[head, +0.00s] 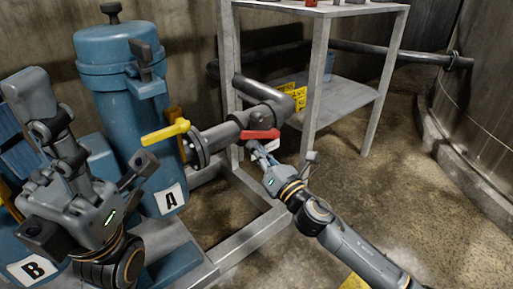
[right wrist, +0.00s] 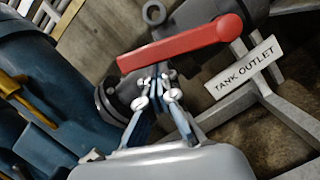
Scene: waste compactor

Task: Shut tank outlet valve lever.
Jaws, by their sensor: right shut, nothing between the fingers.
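The tank outlet lever (head: 260,134) is red and sticks out from the grey valve pipe in the head view. In the right wrist view the red lever (right wrist: 185,42) runs across the upper middle, its right end a little higher. A white "TANK OUTLET" tag (right wrist: 243,73) hangs to its right and below. My right gripper (head: 254,147) is shut and empty, just below the lever in the picture. Its fingertips (right wrist: 155,83) appear close under the lever's lower edge; I cannot tell whether they touch. My left gripper (head: 90,201) is at the left, its fingers spread apart.
A yellow lever (head: 165,132) sits on the same pipe, to the left. Blue tank A (head: 117,95) stands behind it, and tank B (head: 35,268) is at the lower left. A metal table (head: 345,98) stands behind the valve. Open concrete floor (head: 400,200) lies to the right.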

